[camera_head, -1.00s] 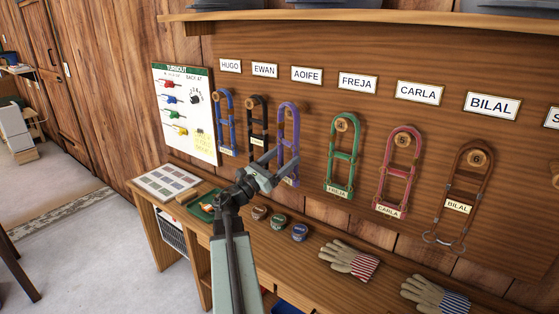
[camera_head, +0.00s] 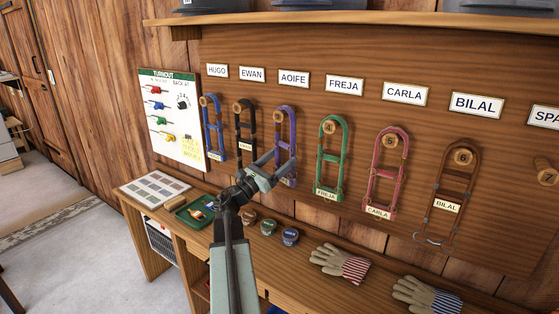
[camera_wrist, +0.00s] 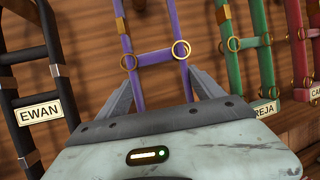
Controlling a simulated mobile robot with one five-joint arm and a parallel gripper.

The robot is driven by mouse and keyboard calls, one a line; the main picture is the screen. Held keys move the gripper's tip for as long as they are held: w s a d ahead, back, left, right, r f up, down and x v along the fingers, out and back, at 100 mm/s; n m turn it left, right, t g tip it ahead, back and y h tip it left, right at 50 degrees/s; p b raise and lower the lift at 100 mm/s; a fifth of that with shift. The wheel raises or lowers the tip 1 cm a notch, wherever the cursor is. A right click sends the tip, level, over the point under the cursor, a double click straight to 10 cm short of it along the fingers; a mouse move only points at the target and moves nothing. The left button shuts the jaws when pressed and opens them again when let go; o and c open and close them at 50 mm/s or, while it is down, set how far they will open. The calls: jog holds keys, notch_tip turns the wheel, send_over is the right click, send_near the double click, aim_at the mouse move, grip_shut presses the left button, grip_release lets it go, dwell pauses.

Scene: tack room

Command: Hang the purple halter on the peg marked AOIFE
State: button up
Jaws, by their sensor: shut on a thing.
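The purple halter (camera_head: 294,125) is upright below the AOIFE name plate (camera_head: 293,79). My gripper (camera_head: 272,172) is shut on its lower part. In the wrist view the purple halter (camera_wrist: 155,58) shows its crossbar and two brass rings between the fingers (camera_wrist: 160,88). The AOIFE peg (camera_head: 279,116) shows at the upper left of the halter's top loop. I cannot tell whether the loop is around the peg or in front of it. The halter's bottom is partly hidden by my gripper.
The black EWAN halter (camera_head: 244,130) hangs close on the left, the green FREJA halter (camera_head: 331,160) on the right. Below, the bench (camera_head: 300,278) holds tins (camera_head: 289,237), gloves (camera_head: 340,263) and a green tray (camera_head: 194,210). A shelf (camera_head: 370,28) runs above.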

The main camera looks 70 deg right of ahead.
dwell(0.4)
jog(key=o, duration=1.8)
jog(key=b+v, duration=0.3)
jog(key=v, duration=0.4)
jog(key=shift+a+f, duration=0.2)
jog(key=shift+a, duration=0.15)
jog(key=shift+w, duration=0.15)
